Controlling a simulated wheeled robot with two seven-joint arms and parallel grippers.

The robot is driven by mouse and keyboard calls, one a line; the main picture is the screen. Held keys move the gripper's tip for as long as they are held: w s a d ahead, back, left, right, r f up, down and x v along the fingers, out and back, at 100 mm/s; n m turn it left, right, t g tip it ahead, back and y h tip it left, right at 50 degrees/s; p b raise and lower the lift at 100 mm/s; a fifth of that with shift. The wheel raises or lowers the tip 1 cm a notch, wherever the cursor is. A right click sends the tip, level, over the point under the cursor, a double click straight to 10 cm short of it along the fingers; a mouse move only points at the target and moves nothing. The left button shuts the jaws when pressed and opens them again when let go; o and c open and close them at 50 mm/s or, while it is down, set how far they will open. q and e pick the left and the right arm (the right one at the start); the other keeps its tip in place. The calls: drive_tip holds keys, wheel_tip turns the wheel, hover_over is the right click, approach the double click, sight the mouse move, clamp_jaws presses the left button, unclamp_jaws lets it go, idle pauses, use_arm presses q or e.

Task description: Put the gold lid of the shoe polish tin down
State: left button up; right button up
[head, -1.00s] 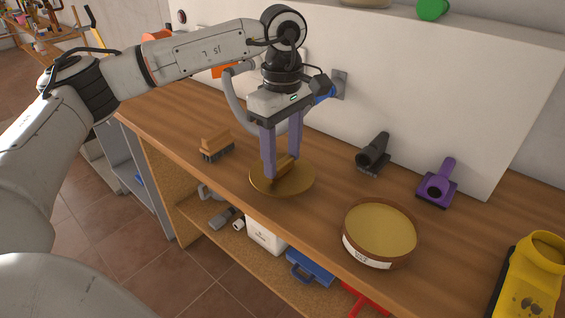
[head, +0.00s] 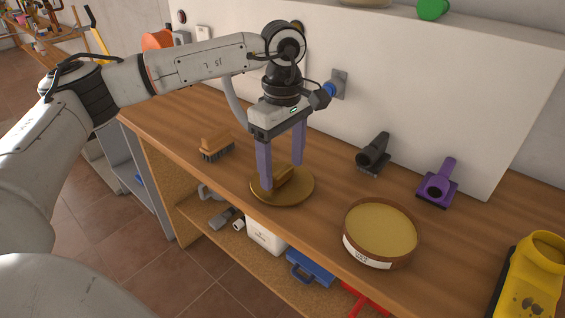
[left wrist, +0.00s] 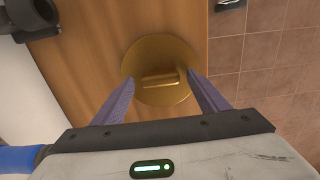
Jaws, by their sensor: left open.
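The gold lid (head: 300,192) is a round disc with a raised bar handle. It lies flat on the wooden workbench, close to its front edge, and also shows in the left wrist view (left wrist: 160,93). My left gripper (head: 282,176) points down over it, open, its two purple fingers apart on either side of the handle and not touching it. In the left wrist view the fingers (left wrist: 162,90) also stand wide of the handle. The open polish tin (head: 380,230), brown-sided with yellowish polish, stands to the right of the lid. My right gripper is not in view.
A wooden brush (head: 215,146) lies left of the lid. A black brush (head: 374,153) and a purple brush (head: 438,184) lie near the white back panel (head: 430,90). A yellow clog-like object (head: 538,270) stands at the right. Bench between lid and black brush is clear.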

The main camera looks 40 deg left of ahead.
sight(282, 170)
use_arm(q)
wheel_tip(282, 170, up, 12)
drive_tip(key=shift+r, duration=0.15)
idle(0.3)
idle(0.4)
